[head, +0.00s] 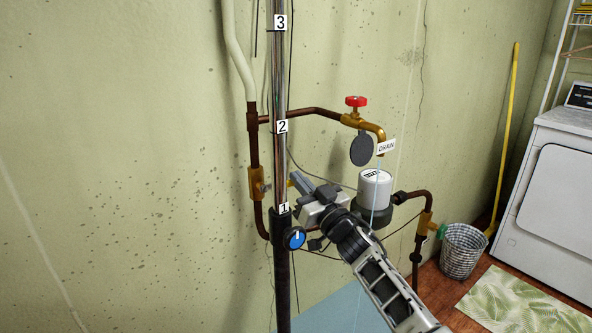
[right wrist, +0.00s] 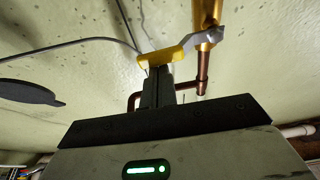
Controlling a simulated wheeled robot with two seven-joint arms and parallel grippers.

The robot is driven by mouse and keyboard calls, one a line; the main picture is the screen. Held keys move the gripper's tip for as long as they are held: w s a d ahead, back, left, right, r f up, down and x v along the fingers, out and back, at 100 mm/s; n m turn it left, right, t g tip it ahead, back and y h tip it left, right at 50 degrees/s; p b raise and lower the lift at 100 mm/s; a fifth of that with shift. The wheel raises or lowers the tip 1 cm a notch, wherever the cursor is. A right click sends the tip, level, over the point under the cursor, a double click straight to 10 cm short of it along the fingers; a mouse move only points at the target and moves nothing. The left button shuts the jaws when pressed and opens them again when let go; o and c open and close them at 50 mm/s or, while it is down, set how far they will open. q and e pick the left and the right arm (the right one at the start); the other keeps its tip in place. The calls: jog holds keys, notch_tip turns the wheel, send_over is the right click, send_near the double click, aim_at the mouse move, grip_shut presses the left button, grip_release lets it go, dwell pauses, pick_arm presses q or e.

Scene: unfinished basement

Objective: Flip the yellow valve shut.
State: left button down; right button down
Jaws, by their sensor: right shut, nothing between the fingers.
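The yellow valve has a brass body (head: 257,184) on the brown vertical pipe at the left. In the right wrist view its yellow-sleeved lever handle (right wrist: 168,57) joins by a grey metal arm to the brass body (right wrist: 207,14) and sticks out sideways from the pipe. In the head view only a bit of yellow shows beside the pole. My right gripper (head: 298,181) is shut and empty. In the right wrist view its fingertips (right wrist: 158,72) are right at the yellow sleeve; whether they touch it I cannot tell. My left gripper is not in view.
A red-handled valve (head: 356,101) with a drain tag (head: 387,147) is on the upper pipe. A white-capped meter (head: 375,188) sits right of my gripper. A green-handled valve (head: 441,231) is further right, near a wicker basket (head: 463,249) and a white washer (head: 560,190).

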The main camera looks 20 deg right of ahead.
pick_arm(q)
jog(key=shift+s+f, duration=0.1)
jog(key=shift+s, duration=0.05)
pick_arm(e)
notch_tip(320, 180, up, 4)
jog(key=p, duration=0.5)
jog(key=b+v, duration=0.1)
jog(key=v, duration=0.9)
jog(key=s+a+f+m+g+h, duration=0.2)
jog(key=s+a+f+g+h, duration=0.15)
jog(key=s+f, duration=1)
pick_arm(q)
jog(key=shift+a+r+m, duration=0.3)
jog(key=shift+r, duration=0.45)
pick_arm(e)
jog(key=s+a+f+g, duration=0.1)
jog(key=s+f+g, duration=0.2)
jog(key=s+f, duration=0.2)
jog(key=s+a+f+g+h, duration=0.1)
jog(key=s+f, duration=0.4)
jog(key=s, duration=0.5)
jog(key=shift+s+a+n+g, duration=0.35)
jog(key=shift+a+g, duration=0.5)
jog(key=shift+g, duration=0.3)
